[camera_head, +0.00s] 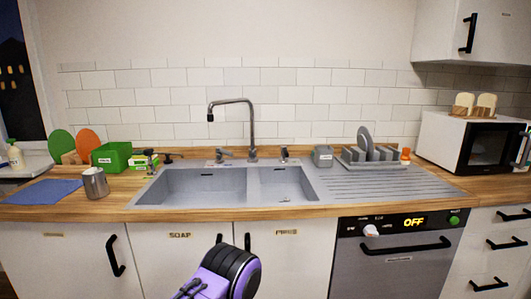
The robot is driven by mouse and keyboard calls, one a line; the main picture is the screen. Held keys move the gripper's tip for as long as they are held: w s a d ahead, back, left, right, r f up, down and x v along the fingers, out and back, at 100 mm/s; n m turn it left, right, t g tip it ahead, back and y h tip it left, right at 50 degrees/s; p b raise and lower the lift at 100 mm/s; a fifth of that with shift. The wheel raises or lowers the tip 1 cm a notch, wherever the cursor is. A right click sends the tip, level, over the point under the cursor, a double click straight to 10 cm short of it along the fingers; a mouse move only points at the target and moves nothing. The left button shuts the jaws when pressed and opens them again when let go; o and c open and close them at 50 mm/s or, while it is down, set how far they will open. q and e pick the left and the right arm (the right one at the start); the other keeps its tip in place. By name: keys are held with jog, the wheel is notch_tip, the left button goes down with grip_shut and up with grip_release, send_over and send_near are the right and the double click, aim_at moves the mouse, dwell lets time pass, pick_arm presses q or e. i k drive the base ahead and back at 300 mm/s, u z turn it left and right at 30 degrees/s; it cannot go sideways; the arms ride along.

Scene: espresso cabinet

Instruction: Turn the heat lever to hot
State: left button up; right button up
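The sink (205,186) has a tall curved faucet (252,125). A small fitting with a lever (224,154) stands left of the faucet base and another small fitting (284,154) stands to its right. The label near the left fitting is too small to read, so I cannot tell for certain which part is the heat lever or how it is set. A purple and black part of one of my arms shows at the bottom centre, in front of the lower cabinets and well below the counter edge. I cannot make out the fingers of either gripper.
The dishwasher (395,262) has a white knob (370,230) and a display reading OFF. A drying rack (375,152), a microwave (466,142), a green bin (111,156), a metal cup (95,182) and a blue cloth (42,192) stand or lie on the counter. The sink basins look clear.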

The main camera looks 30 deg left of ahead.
aim_at(218, 148)
jog(key=i, duration=0.3)
jog(key=u, duration=0.7)
